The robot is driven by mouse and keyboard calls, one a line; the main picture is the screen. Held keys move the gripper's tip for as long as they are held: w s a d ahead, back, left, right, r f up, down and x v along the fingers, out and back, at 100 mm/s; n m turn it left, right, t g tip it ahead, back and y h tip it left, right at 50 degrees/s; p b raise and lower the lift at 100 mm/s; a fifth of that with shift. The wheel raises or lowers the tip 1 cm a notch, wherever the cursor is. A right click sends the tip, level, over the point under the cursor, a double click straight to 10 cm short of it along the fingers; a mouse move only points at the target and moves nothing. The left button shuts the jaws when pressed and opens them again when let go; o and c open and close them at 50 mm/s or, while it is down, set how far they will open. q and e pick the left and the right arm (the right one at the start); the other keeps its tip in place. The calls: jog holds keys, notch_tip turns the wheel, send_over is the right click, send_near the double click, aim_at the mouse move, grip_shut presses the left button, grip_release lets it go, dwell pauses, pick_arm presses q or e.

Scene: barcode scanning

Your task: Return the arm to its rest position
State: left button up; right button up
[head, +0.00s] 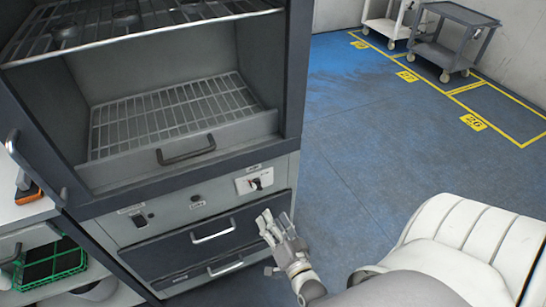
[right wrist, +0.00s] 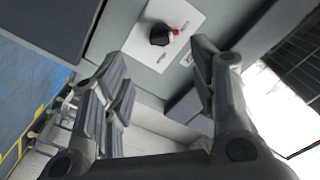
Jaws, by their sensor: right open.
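My right gripper (head: 275,224) is in front of the cabinet's lower right part, beside the drawers. It is open and its fingers hold nothing. In the right wrist view its fingers (right wrist: 160,72) are spread wide apart with nothing between them. A white switch plate (right wrist: 130,38) with a black and red knob (right wrist: 160,36) shows beyond the fingertips. The same knob (head: 256,184) is on the cabinet's panel in the head view, up and left of the gripper. Whether the fingers touch the cabinet front is hard to tell. My left gripper is not in view.
The grey cabinet (head: 297,75) has an open chamber with a wire rack (head: 170,110) and handled drawers (head: 210,241). Left are a counter (head: 25,207), an orange and black item (head: 27,190) and a green rack (head: 50,264). Blue floor (head: 350,140) is clear; carts (head: 450,40) stand behind.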

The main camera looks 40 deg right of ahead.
jog(key=s+a+f+n+g+y, duration=0.1)
jog(key=s+a+f+n+g, duration=0.25)
jog(key=f, duration=0.55)
jog(key=s+a+f+n+g+y, duration=0.2)
jog(key=s+f, duration=0.3)
jog(key=f, duration=0.4)
jog(key=s+a+f+n+g+y, duration=0.1)
jog(key=s+a+f+n+g, duration=0.2)
jog(key=f, duration=0.5)
jog(key=s+d+f+n+g, duration=0.1)
jog(key=s+f+g, duration=0.3)
jog(key=s, duration=0.6)
jog(key=s+d+f+n+g, duration=0.1)
jog(key=s+f+n+g, duration=0.3)
jog(key=s+f, duration=0.3)
jog(key=s, duration=0.4)
jog(key=shift+s+d, duration=0.25)
jog(key=shift+d, duration=0.15)
jog(key=shift+n, duration=0.25)
